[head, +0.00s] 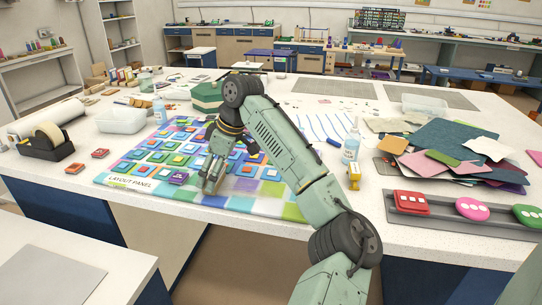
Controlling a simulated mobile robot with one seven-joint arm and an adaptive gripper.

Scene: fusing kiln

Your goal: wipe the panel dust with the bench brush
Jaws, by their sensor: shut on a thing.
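The layout panel (131,181) lies flat at the front of the white bench, covered with many coloured glass squares. My gripper (210,184) points down over the panel's front middle, low and close to its surface. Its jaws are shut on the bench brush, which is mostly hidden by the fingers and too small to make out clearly. A pale greyish patch, perhaps the panel dust (244,184), shows just right of the gripper. My forearm hides part of the panel's right side.
A bottle (351,147), stacked sheets (450,142) and a grey rail (455,222) with coloured blocks are on the right.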

